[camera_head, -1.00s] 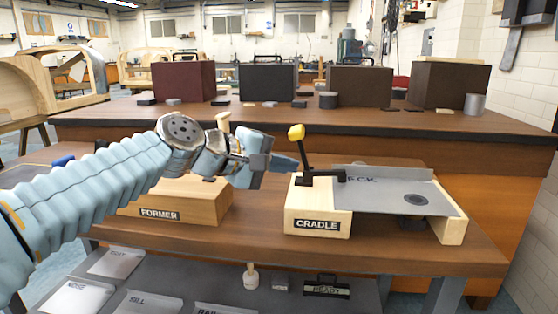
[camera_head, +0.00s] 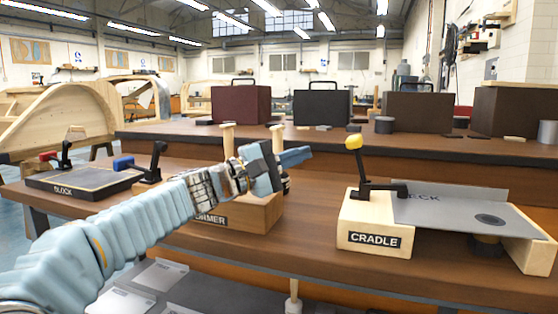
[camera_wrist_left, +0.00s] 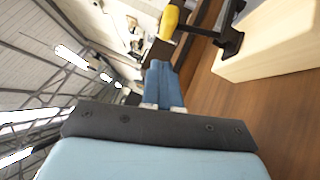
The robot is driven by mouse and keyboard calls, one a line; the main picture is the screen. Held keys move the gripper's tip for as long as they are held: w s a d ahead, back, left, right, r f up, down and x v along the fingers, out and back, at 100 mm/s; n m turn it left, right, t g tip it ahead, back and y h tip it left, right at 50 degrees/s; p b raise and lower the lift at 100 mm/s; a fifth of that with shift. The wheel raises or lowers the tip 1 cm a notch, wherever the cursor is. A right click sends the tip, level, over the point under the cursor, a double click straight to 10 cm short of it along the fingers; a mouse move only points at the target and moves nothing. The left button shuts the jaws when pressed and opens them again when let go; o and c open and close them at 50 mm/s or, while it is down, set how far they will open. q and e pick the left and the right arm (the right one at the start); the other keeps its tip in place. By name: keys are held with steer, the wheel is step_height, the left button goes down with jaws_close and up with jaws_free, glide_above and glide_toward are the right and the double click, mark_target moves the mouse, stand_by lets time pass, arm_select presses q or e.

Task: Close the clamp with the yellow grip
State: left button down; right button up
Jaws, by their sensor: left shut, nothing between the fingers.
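The clamp with the yellow grip (camera_head: 353,142) sits on the left end of the wooden cradle (camera_head: 372,222). Its black lever stands nearly upright, leaning slightly left, and its black arm (camera_head: 385,189) reaches right over the edge of a grey sheet (camera_head: 440,210) lying across the cradle. My left gripper (camera_head: 299,156) is shut and empty, in the air left of the clamp, with a visible gap to the lever. In the left wrist view the blue fingers (camera_wrist_left: 160,84) are together, and the yellow grip (camera_wrist_left: 169,22) is just beyond them at the upper right. My right gripper is not in view.
The former (camera_head: 262,215), a wooden block with upright pegs, stands below my left arm. A block board (camera_head: 82,182) with red-grip and blue-grip clamps lies at the far left. Several dark boxes (camera_head: 240,104) stand on the bench behind. Bare tabletop lies between former and cradle.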

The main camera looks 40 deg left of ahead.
arm_select(q)
steer(key=w+d+r, duration=0.1)
steer(key=w+d, duration=0.2)
steer(key=d, duration=0.2)
steer(key=shift+w+r+p, duration=0.2)
steer(key=shift+r+p, duration=0.15)
steer(key=shift+w+d+r+b, duration=0.1)
steer(key=shift+d+r+b, duration=0.2)
steer(key=shift+d+r, duration=0.4)
steer(key=shift+d+f, duration=0.1)
steer(key=shift+f, duration=0.05)
